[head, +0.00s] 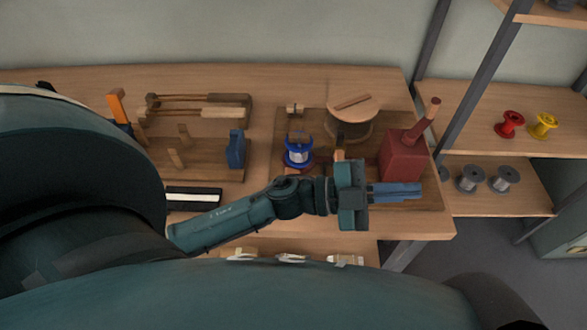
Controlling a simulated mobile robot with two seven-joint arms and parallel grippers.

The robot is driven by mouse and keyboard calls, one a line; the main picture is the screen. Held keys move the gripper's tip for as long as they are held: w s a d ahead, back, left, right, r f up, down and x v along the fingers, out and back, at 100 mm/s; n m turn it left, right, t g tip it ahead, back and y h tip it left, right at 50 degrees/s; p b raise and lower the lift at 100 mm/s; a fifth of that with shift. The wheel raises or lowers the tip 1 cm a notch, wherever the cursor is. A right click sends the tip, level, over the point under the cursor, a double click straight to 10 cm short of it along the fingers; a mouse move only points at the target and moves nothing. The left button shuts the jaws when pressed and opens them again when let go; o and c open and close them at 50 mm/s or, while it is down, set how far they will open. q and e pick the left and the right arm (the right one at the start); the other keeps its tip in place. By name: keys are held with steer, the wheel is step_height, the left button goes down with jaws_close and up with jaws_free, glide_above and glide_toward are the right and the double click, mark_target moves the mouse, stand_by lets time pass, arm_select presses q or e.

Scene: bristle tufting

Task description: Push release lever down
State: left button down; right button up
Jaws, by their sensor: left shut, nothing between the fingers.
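A red block-shaped device (402,158) stands at the right end of the wooden bench. A slanted red lever (424,121) with a lighter tip rises from it toward the upper right; I take this as the release lever. My left gripper (417,190) is shut and empty, its blue-grey fingers pointing right. It is just in front of the red device, below the raised lever tip in the picture. The fingers overlap the device's lower edge, and I cannot tell whether they touch it. My right gripper is not in view.
Left of the device are a round wooden disc (354,108) and a blue spool (298,152). A wooden fixture board (212,165) with a blue block (236,149) lies further left. Shelves at right hold a red spool (509,124), a yellow spool (543,125) and grey spools (504,179).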

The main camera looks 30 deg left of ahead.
arm_select(q)
steer(key=s+a+f+m+g+y+p, duration=0.1)
steer(key=a+f+m+g+y, duration=0.4)
steer(key=m+g+y, duration=0.5)
steer(key=w+a+y, duration=0.2)
steer(key=a+y, duration=0.2)
steer(key=a, duration=0.5)
steer(key=w+a+n+y, duration=0.1)
steer(key=w+a+y, duration=0.2)
steer(key=a, duration=0.6)
steer(key=shift+r+g+y+p, duration=0.3)
steer(key=shift+y+p, duration=0.15)
steer(key=shift+y, duration=0.15)
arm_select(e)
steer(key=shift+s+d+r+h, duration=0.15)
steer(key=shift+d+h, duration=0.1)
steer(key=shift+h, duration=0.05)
arm_select(q)
steer(key=shift+f, duration=0.15)
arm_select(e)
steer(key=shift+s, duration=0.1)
